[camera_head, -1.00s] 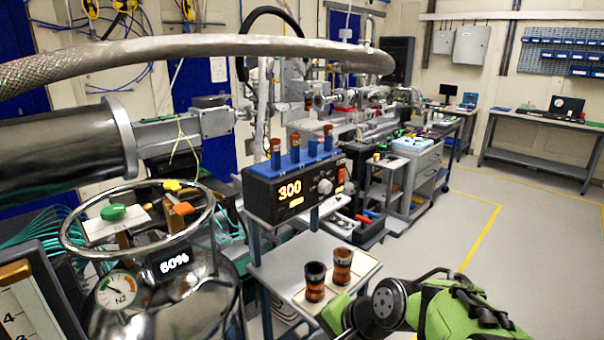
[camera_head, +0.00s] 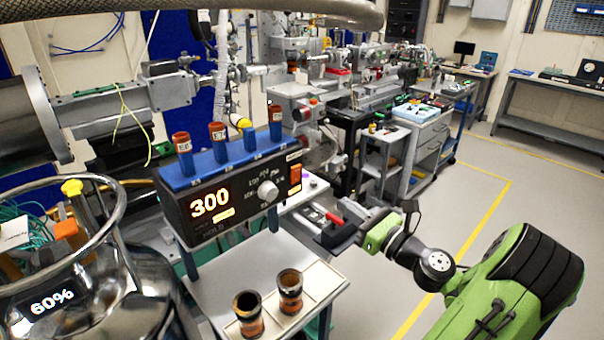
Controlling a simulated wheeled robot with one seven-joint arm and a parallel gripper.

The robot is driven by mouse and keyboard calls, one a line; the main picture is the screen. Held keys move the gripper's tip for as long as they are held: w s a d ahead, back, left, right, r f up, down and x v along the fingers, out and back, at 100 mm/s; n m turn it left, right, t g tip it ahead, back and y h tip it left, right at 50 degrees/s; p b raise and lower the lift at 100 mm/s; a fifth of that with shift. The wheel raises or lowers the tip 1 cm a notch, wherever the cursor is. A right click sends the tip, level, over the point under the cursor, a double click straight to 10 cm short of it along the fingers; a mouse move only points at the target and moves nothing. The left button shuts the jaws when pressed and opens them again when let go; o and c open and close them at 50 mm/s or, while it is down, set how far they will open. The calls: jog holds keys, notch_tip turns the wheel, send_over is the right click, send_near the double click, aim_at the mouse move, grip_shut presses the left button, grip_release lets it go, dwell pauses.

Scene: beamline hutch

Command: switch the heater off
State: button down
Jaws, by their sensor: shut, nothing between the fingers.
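The heater (camera_head: 235,210) is a black box with a blue block on top, standing on a raised shelf. Its display glows orange with 300. A grey round knob (camera_head: 268,193) sits right of the display. A switch (camera_head: 295,180), lit orange-red, is at the right end of the front panel. Several red-brown tubes stand in the blue block, two with readable labels E6 and E7. My gripper (camera_head: 312,214) is to the right of the heater and below its switch, pointing left toward the panel. It is shut and empty, and appears apart from the switch.
Two amber jars (camera_head: 290,291) stand in a pale tray on the lower shelf in front of the heater. A shiny dewar (camera_head: 110,290) with a ring rail and a 60% display is at left. A braided hose (camera_head: 200,8) crosses the top. Open floor lies at right.

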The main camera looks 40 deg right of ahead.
aim_at(297, 169)
jog(key=w, duration=0.4)
jog(key=w+r, duration=0.1)
jog(key=w, duration=0.9)
jog(key=shift+a+r, duration=0.1)
jog(key=shift+r, duration=0.2)
jog(key=r+p, duration=0.1)
jog(key=p, duration=0.2)
jog(key=shift+w+g, duration=0.2)
jog(key=shift+g, duration=0.1)
jog(key=r+g+p, duration=0.1)
jog(key=p, duration=0.4)
jog(key=shift+w+a, duration=0.1)
jog(key=shift+f+b, duration=0.3)
jog(key=shift+f, duration=0.15)
